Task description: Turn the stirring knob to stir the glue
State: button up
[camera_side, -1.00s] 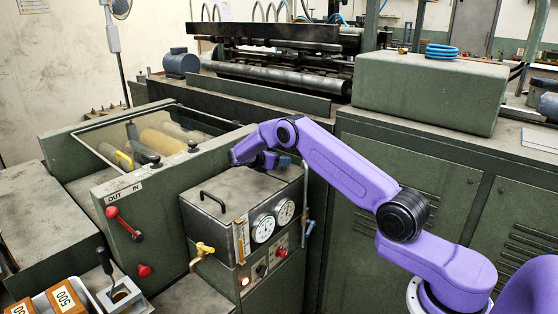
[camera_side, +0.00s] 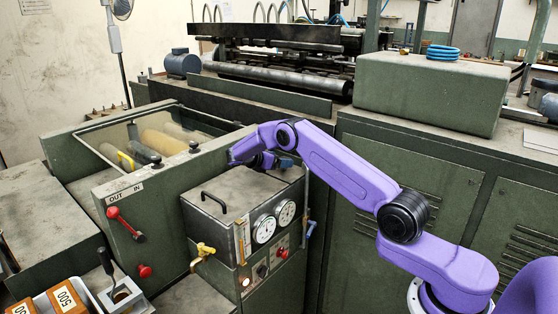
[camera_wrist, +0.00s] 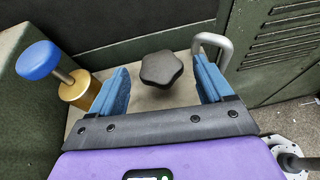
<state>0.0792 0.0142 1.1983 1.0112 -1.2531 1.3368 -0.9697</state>
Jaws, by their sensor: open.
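The stirring knob, a black lobed knob (camera_wrist: 161,69), shows in the wrist view over the dusty top of the glue unit. My gripper (camera_wrist: 160,80) is open, with one blue finger to the left of the knob and one to the right. The fingers appear apart from the knob, with a gap on each side; the height between them is hard to tell. In the side view my gripper (camera_side: 262,160) is over the back of the green box (camera_side: 225,185). The knob is hidden there behind my wrist.
A blue-capped knob on a brass cylinder (camera_wrist: 77,91) stands left of the fingers in the wrist view. A bent metal bar (camera_wrist: 214,41) rises just beyond the right finger. A black handle (camera_side: 212,198) is on the box top, with gauges (camera_side: 264,229) on its front.

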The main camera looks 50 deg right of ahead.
jog(key=v, duration=1.7)
jog(key=s+a+r+m+t+y, duration=0.15)
jog(key=s+a+y, duration=0.25)
jog(key=s+a, duration=0.45)
jog(key=s+a+r+n+t+y, duration=0.1)
jog(key=s+a+r+t+y, duration=0.2)
jog(key=s+a, duration=0.6)
jog(key=s+d+f+m+g+y, duration=0.1)
jog(key=s+d+m+y, duration=0.1)
jog(key=s, duration=1.3)
jog(key=s+d+f+m+g+y, duration=0.1)
jog(key=s+y, duration=0.4)
jog(key=s, duration=1)
jog(key=shift+s+d+f+m+g, duration=0.2)
jog(key=shift+d+m+g, duration=0.25)
jog(key=shift+g, duration=0.1)
jog(key=shift+c, duration=0.4)
